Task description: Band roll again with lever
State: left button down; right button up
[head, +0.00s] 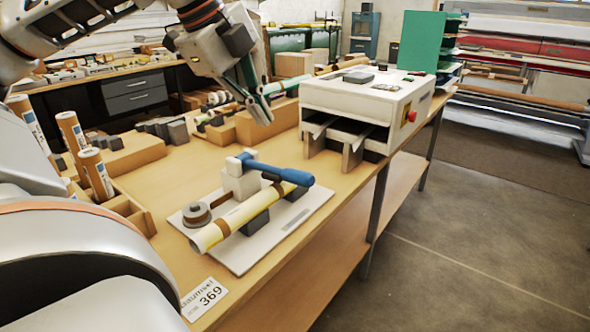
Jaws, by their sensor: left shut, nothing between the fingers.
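A yellow-and-white roll (228,226) lies on dark supports on a white base plate (283,232) near the front of the table. A brown band is around the roll near its middle. A lever with a blue handle (284,172) lies low above the roll's far end, pivoting on a pale block (241,182). I cannot tell whether it touches the roll. A small reel of brown tape (196,213) sits at the plate's left. My left gripper (263,112) is shut and empty, in the air behind the lever. My right gripper is not in view.
A white machine (361,101) with a red button stands behind the plate. Cardboard boxes (262,126) stand left of it. Upright rolls (97,173) stand in a wooden holder at left. A label (205,298) lies at the table's front edge.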

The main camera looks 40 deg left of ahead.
pick_arm(q)
jog(key=f, duration=0.1)
send_near(295, 172)
jog(key=b+x, duration=0.1)
jog(key=x, duration=0.4)
jog(key=shift+d+f, duration=0.1)
jog(key=shift+f, duration=0.1)
jog(key=shift+w+f, duration=0.3)
jog(key=shift+f, duration=0.35)
